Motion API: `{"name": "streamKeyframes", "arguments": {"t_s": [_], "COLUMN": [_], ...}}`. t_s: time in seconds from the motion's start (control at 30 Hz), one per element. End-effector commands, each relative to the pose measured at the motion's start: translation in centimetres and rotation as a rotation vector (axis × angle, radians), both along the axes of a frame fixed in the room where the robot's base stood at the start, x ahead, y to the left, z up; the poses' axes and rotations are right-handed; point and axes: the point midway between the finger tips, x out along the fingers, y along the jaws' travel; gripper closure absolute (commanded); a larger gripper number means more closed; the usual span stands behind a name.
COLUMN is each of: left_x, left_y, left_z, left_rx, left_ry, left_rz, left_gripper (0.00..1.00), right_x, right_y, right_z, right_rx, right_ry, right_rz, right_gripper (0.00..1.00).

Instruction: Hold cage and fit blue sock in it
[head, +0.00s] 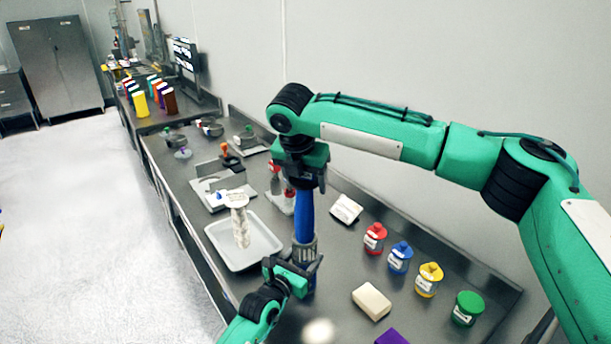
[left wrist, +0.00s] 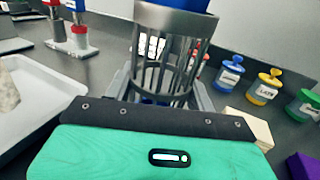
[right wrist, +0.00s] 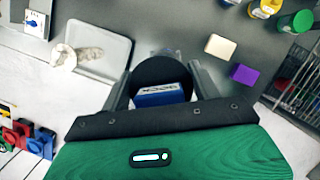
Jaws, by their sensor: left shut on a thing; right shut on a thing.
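The blue sock (head: 304,214) hangs upright from my right gripper (head: 300,184), which is shut on its top. The metal cage (head: 304,252) stands upright in my left gripper (head: 292,276), which is shut around it. In the left wrist view the cage (left wrist: 174,50) shows its slotted bars and solid rim between the fingers. The sock's lower end meets the cage's top rim in the head view, and some blue shows at the rim and low between the bars in the left wrist view. The right wrist view shows the sock's blue top (right wrist: 160,95) between the fingers.
A white tray (head: 262,262) with a pale, powdery column (head: 240,222) stands left of the cage. Red, blue, yellow and green lidded jars (head: 430,279) line the right. A cream block (head: 371,301) and a purple block (head: 391,337) lie near the front.

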Motion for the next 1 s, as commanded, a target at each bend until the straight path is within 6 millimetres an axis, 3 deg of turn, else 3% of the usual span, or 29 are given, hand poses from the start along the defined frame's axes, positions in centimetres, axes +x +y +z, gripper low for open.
{"name": "streamKeyframes", "arguments": {"t_s": [0.33,1.0], "left_x": [0.0,0.0], "left_y": [0.0,0.0], "left_z": [-0.1,-0.1], "left_rx": [0.001,0.001], "left_ry": [0.001,0.001], "left_rz": [0.0,0.0], "left_gripper": [0.71,0.71], "right_x": [0.0,0.0], "right_y": [0.0,0.0], "right_z": [-0.2,-2.9], "right_rx": [0.0,0.0], "right_ry": [0.0,-0.001], "right_rz": [0.0,0.0], "right_gripper": [0.62,0.62]}}
